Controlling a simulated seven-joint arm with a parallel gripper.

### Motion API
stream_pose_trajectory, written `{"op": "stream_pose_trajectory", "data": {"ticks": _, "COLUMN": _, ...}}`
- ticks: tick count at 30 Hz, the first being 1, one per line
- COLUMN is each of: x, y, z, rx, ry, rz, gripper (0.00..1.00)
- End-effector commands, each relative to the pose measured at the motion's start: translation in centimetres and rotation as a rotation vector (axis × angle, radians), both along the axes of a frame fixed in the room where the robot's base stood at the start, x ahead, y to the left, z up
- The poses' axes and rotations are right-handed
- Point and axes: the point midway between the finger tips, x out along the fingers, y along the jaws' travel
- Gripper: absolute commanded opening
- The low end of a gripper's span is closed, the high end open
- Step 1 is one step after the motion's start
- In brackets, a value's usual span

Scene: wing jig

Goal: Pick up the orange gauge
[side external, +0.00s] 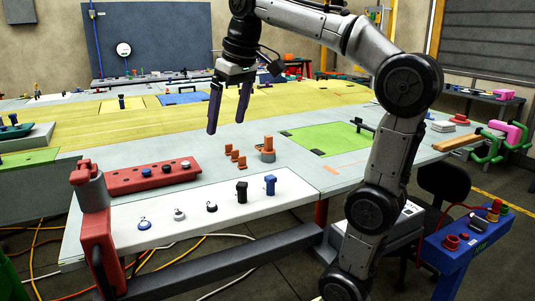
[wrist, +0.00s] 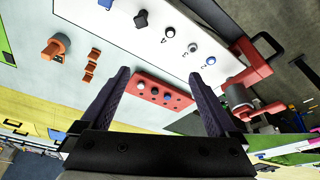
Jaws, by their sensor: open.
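My gripper (side external: 228,122) hangs open and empty above the table, with its two dark purple fingers pointing down. In the wrist view the gripper (wrist: 159,75) has nothing between its fingers. A stubby orange piece with a round base (side external: 268,152) stands on the grey tabletop, below and right of the gripper in the side view. It also shows at the upper left of the wrist view (wrist: 56,47). Beside it are small orange stepped blocks (side external: 236,156), seen again in the wrist view (wrist: 91,66). I cannot tell for certain which orange piece is the gauge.
A red block with round knobs (side external: 150,177) lies at the left, and a white strip (side external: 120,222) with several numbered pegs runs along the front. A red clamp (side external: 96,225) stands at the front left corner. A green panel (side external: 325,140) lies to the right.

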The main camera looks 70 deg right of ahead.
Motion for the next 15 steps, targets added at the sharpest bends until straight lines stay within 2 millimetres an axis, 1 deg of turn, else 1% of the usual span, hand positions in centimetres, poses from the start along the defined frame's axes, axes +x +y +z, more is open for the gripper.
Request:
{"op": "stream_pose_trajectory", "data": {"ticks": 1, "x": 1.3, "y": -2.1, "z": 0.2, "rx": 0.006, "ry": 0.022, "rz": -0.041, "gripper": 0.95}}
{"op": "stream_pose_trajectory", "data": {"ticks": 5, "x": 3.6, "y": -7.3, "z": 0.4, "rx": 0.026, "ry": 0.074, "rz": -0.129, "gripper": 0.95}}
{"op": "stream_pose_trajectory", "data": {"ticks": 6, "x": 4.1, "y": -9.0, "z": 0.2, "rx": 0.033, "ry": 0.09, "rz": -0.155, "gripper": 0.95}}
{"op": "stream_pose_trajectory", "data": {"ticks": 8, "x": 4.7, "y": -11.7, "z": -0.1, "rx": 0.046, "ry": 0.112, "rz": -0.196, "gripper": 0.95}}
{"op": "stream_pose_trajectory", "data": {"ticks": 9, "x": 5.0, "y": -13.5, "z": -0.4, "rx": 0.055, "ry": 0.126, "rz": -0.223, "gripper": 0.95}}
{"op": "stream_pose_trajectory", "data": {"ticks": 10, "x": 5.2, "y": -14.8, "z": -0.7, "rx": 0.061, "ry": 0.137, "rz": -0.244, "gripper": 0.95}}
{"op": "stream_pose_trajectory", "data": {"ticks": 11, "x": 5.3, "y": -16.2, "z": -1.1, "rx": 0.069, "ry": 0.148, "rz": -0.264, "gripper": 0.95}}
{"op": "stream_pose_trajectory", "data": {"ticks": 12, "x": 5.3, "y": -17.9, "z": -1.5, "rx": 0.078, "ry": 0.16, "rz": -0.287, "gripper": 0.95}}
{"op": "stream_pose_trajectory", "data": {"ticks": 15, "x": 5.0, "y": -21.4, "z": -2.6, "rx": 0.099, "ry": 0.186, "rz": -0.336, "gripper": 0.95}}
